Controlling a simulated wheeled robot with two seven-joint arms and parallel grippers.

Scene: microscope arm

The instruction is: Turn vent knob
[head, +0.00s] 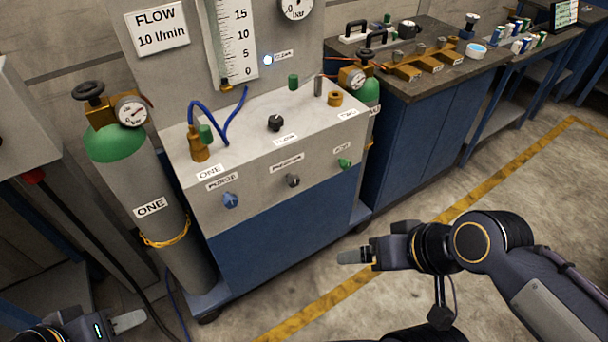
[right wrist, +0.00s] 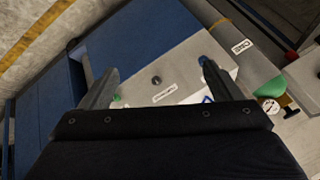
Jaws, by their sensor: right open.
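The panel front has three small knobs: a blue knob (head: 231,200) at left, a grey knob (head: 293,180) in the middle and a green knob (head: 344,163) at right. A short label (head: 342,149) above the green knob is too small to read surely as "vent". My right gripper (head: 352,256) is in front of the cabinet, apart from and below the green knob. In the right wrist view its jaws (right wrist: 160,70) are spread and empty, with the grey knob (right wrist: 156,80) framed between them and the green knob (right wrist: 117,98) by one finger. My left gripper (head: 126,321) is partly cut off at lower left.
A grey gas cylinder (head: 147,210) stands left of the blue cabinet (head: 280,245), another behind its right side. A black knob (head: 275,123) and brass fittings (head: 198,147) are on top. A workbench (head: 440,75) stands at right. The floor before the cabinet is clear.

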